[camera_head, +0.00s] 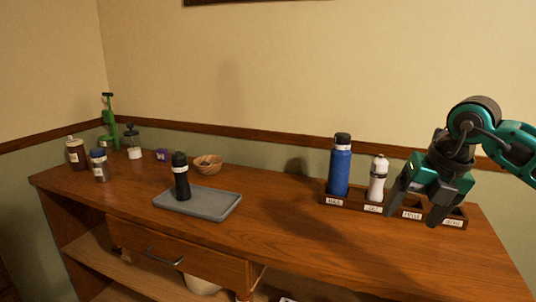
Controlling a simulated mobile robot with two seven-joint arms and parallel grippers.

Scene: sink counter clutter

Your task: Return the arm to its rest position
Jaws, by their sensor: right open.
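My right arm comes in from the right edge in the head view. Its gripper (418,205) is open and hangs over the right part of the counter, with its fingers pointing down in front of the labelled wooden rack (350,203). No object shows between the fingers. The gripper hides part of the rack's right half. A blue bottle (340,170) and a white bottle (377,180) stand upright in the rack's left places, left of the gripper. My left gripper is not in view.
A black bottle (181,178) stands on a grey tray (220,207) at the counter's middle. A wooden bowl (208,165), a purple box (162,154), a green dispenser (108,125) and several jars are at the back left. The counter between tray and rack is clear.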

